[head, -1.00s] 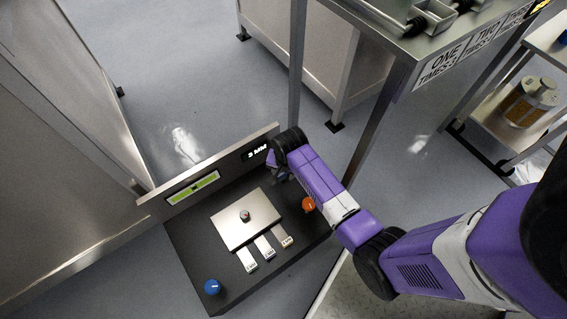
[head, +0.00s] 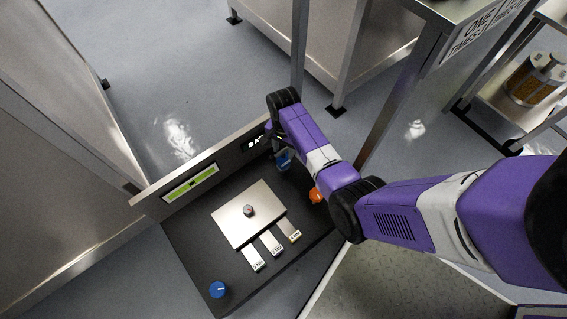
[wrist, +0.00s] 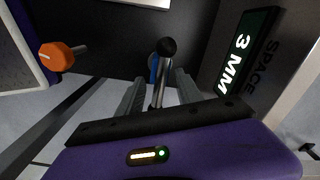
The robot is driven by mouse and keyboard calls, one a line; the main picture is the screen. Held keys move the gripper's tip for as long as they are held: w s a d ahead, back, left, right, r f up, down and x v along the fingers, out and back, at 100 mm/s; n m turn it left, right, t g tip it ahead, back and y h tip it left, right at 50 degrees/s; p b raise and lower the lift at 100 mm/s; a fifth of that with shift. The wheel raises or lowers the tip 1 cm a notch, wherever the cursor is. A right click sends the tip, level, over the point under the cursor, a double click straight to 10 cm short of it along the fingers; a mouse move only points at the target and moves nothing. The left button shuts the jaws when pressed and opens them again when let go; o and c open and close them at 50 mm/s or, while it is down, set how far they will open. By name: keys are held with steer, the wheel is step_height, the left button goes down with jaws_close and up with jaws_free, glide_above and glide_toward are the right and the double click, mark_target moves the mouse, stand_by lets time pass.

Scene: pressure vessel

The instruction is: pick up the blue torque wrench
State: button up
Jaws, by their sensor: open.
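A blue piece that looks like the torque wrench (wrist: 153,68) shows in the wrist view, beside a shiny metal shaft with a black ball end. The shaft lies between the two fingers of my gripper (wrist: 160,80), with gaps on both sides. In the head view a bit of the blue wrench (head: 283,161) shows just under my gripper (head: 280,148), at the far right of the black panel. My gripper is open. The fingers hide much of the wrench in the head view, and I cannot tell whether they touch it.
The black panel (head: 190,246) carries a metal plate (head: 240,222), labelled tabs, a blue knob (head: 218,289) and an orange knob (head: 316,195). The orange knob (wrist: 58,56) is left of my fingers in the wrist view. An upright board with a "3 MM" sign (wrist: 240,64) stands close right.

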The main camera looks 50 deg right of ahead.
steer(key=shift+f, duration=0.75)
steer(key=shift+c, duration=0.2)
jaws_close()
steer(key=shift+w+r, duration=0.1)
steer(key=shift+r, duration=0.05)
stand_by(0.5)
